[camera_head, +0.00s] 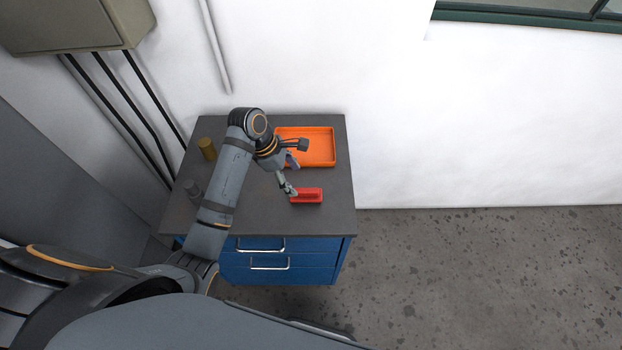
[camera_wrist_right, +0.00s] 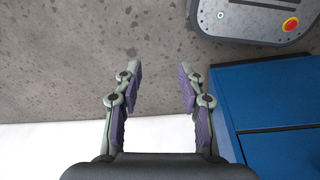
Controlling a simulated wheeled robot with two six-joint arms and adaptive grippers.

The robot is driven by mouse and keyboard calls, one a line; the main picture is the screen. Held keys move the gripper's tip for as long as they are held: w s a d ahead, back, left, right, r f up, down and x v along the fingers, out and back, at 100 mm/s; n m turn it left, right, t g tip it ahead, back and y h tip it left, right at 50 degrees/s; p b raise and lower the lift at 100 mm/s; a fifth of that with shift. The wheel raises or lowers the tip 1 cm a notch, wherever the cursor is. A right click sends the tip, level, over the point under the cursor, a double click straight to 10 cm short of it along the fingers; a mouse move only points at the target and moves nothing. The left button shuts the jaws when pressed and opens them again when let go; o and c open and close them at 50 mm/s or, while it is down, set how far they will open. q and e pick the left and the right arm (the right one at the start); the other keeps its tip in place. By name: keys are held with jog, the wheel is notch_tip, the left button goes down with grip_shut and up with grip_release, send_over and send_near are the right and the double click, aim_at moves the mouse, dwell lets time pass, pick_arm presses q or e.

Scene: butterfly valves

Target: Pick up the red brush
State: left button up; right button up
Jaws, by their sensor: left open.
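The red brush (camera_head: 308,196) lies on the dark top of the blue cabinet, near its right side, in the head view. My left gripper (camera_head: 291,176) is open, just up and left of the brush. One finger reaches down beside the brush's left end; I cannot tell whether it touches. My right gripper (camera_wrist_right: 159,88) is open and empty in the right wrist view, with bare floor beyond its fingers. The brush does not show in that view.
An orange tray (camera_head: 321,147) sits behind the brush on the cabinet top (camera_head: 250,222). The blue cabinet (camera_wrist_right: 275,110) is right of my right gripper. Floor right of the cabinet is clear.

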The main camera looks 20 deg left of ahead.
aim_at(305, 190)
pick_arm(q)
jog(key=shift+w+r+n, duration=0.3)
jog(key=shift+w+r, duration=0.05)
jog(key=shift+d, duration=0.1)
jog(key=shift+s+d+f+p, duration=0.15)
jog(key=shift+d+f, duration=0.1)
jog(key=shift+f, duration=0.2)
jog(key=shift+s+d+f+p, duration=0.15)
jog(key=shift+d+f, duration=0.05)
jog(key=shift+f, duration=0.2)
jog(key=shift+x, duration=1.25)
jog(key=shift+w+f, duration=0.1)
jog(key=shift+f, duration=0.15)
jog(key=shift+w+d+f+p, duration=0.1)
jog(key=shift+w+f+p, duration=0.15)
jog(key=shift+f+p, duration=0.2)
jog(key=x, duration=0.2)
jog(key=p+x, duration=0.1)
jog(key=shift+w+f, duration=0.15)
jog(key=shift+f, duration=0.55)
jog(key=c, duration=1.1)
jog(key=shift+c, duration=0.9)
pick_arm(e)
jog(key=s+r, duration=0.2)
jog(key=shift+d+r, duration=0.1)
jog(key=shift+r, duration=0.2)
jog(key=shift+r, duration=0.1)
